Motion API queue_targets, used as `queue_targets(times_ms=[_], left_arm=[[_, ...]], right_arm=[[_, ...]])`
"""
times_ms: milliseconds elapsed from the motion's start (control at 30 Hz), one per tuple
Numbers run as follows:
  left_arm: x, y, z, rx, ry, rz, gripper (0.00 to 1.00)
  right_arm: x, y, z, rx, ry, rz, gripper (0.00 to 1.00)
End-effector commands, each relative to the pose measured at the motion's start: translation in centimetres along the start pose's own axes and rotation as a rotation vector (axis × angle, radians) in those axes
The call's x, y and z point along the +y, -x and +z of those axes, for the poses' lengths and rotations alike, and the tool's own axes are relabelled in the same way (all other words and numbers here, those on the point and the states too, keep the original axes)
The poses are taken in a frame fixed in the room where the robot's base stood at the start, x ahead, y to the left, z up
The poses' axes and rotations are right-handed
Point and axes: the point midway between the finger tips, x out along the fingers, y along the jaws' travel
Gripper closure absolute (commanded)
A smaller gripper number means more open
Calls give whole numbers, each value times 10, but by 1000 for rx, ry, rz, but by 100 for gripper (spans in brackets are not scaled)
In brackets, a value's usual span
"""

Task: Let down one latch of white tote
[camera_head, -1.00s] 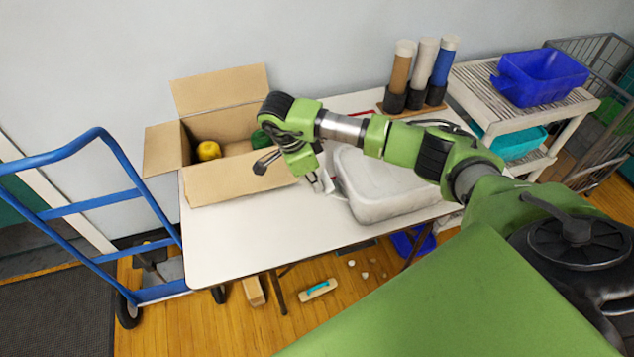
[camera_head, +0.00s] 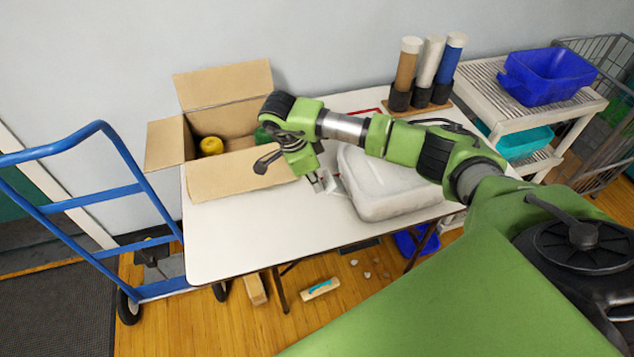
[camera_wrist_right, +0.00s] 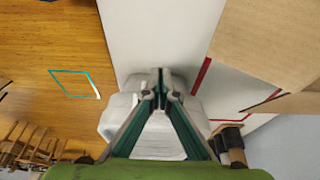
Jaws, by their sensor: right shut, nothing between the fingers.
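The white tote (camera_head: 392,197) with a cloudy white lid stands on the right half of the table. A small light piece at its left end, which may be a latch (camera_head: 337,184), shows next to my right gripper (camera_head: 319,185). My right gripper is shut and empty, low beside the tote's left end; I cannot tell whether it touches it. In the right wrist view its fingertips (camera_wrist_right: 160,76) meet, and the tote (camera_wrist_right: 112,122) shows behind and on both sides of the fingers. My forearm hides the tote's far right part. My left gripper is out of view.
An open cardboard box (camera_head: 240,174) holding a yellow item stands left of the gripper. Several tubes (camera_head: 432,62) stand in a holder behind the tote. A blue hand truck (camera_head: 92,200) is at the table's left. The table's (camera_head: 240,236) front left is clear.

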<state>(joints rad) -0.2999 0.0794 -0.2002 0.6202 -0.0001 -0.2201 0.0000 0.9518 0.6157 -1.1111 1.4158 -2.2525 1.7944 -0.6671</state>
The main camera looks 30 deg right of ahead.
Motion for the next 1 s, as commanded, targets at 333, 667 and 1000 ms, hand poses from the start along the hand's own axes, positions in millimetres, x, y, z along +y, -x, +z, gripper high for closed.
queue_targets(times_ms=[333,667,1000], left_arm=[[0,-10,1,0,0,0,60],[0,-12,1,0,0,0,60],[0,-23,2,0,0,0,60]], right_arm=[[0,-9,6,0,0,0,100],[0,-10,6,0,0,0,100],[0,-22,11,1,-1,-1,100]])
